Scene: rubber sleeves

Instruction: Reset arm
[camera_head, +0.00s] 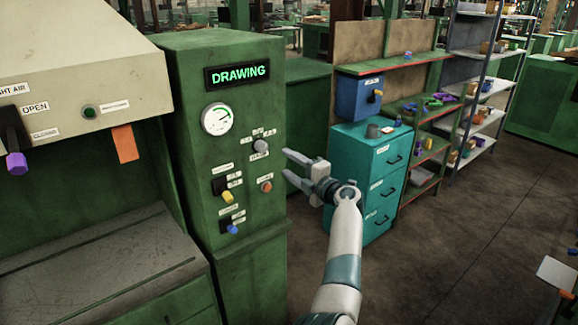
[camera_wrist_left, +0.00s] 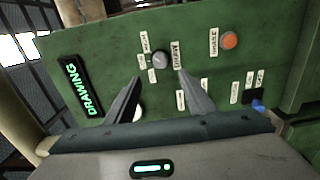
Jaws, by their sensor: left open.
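My left gripper (camera_head: 287,166) is open and empty, held in the air just right of the green control cabinet (camera_head: 190,110). In the left wrist view its two fingers (camera_wrist_left: 160,78) are spread apart towards the panel, with a grey round knob (camera_wrist_left: 160,60) showing between and beyond the tips. In the head view the same grey knob (camera_head: 261,146) is up and left of the fingers, apart from them. The lit display (camera_head: 238,75) reads "DRAWING". An orange button (camera_head: 266,186) sits below the knob. My right gripper is not in view.
A yellow-handled switch (camera_head: 226,197) and a blue-handled switch (camera_head: 232,229) stick out lower on the panel. A pale machine (camera_head: 80,60) with a purple-tipped lever (camera_head: 16,163) stands at left. A teal drawer cabinet (camera_head: 366,180) and shelves are behind.

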